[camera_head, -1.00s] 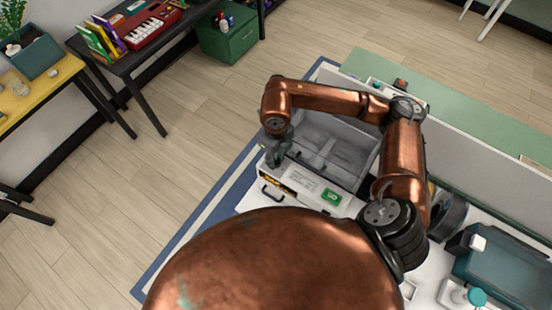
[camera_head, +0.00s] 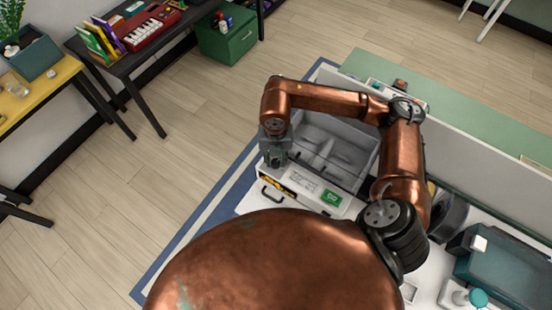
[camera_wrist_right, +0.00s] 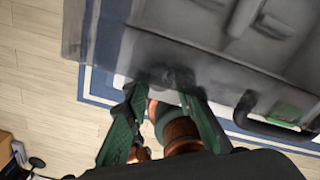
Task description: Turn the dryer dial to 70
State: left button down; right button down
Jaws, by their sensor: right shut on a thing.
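The dryer (camera_head: 348,140) is a grey box with a clear top and a pale front panel on the white bench. My right gripper (camera_head: 274,158) is at its front left corner, pointing down. In the right wrist view the green fingers (camera_wrist_right: 165,86) are close about a dark, blurred round part, which looks like the dial (camera_wrist_right: 179,78), against the dryer's grey translucent body (camera_wrist_right: 225,75). The dial's marks and number cannot be read, and the gripper hides the dial in the head view. My left gripper is out of view.
A dark spool (camera_head: 452,216) and a teal-grey bin (camera_head: 500,275) stand to the right. A low partition (camera_head: 480,155) runs behind. Open floor lies to the left.

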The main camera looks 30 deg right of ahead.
aim_at(275, 162)
jog(key=shift+m, duration=0.4)
jog(key=c, duration=1.6)
grip_release()
notch_tip(275, 162, up, 12)
jog(key=shift+w, duration=0.1)
